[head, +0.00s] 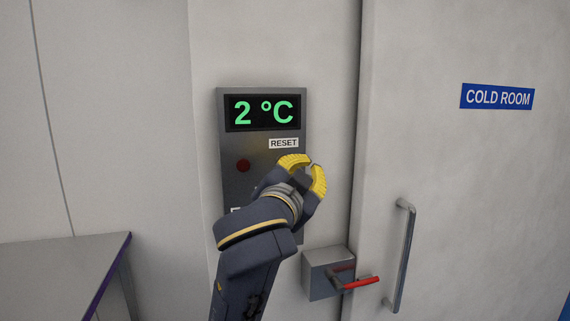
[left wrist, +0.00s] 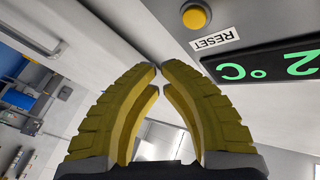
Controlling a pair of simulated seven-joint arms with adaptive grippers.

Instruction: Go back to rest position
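My left gripper (head: 310,166) is in front of the lower right of a grey control panel (head: 233,190), just below its RESET label (head: 283,143). Its yellow fingers meet at the tips with nothing between them; the closed tips also show in the left wrist view (left wrist: 159,69). A round yellow button (left wrist: 195,17) beside the RESET label shows in the left wrist view, apart from the fingertips. The gripper hides it in the head view. The panel's display (head: 264,113) reads 2 °C in green. My right gripper is in neither view.
A dark red round lamp or button (head: 243,166) is on the panel. A grey latch box (head: 321,273) with a red lever (head: 360,283) sits below right. The COLD ROOM door has a vertical handle (head: 405,255). A grey tabletop (head: 60,270) is at lower left.

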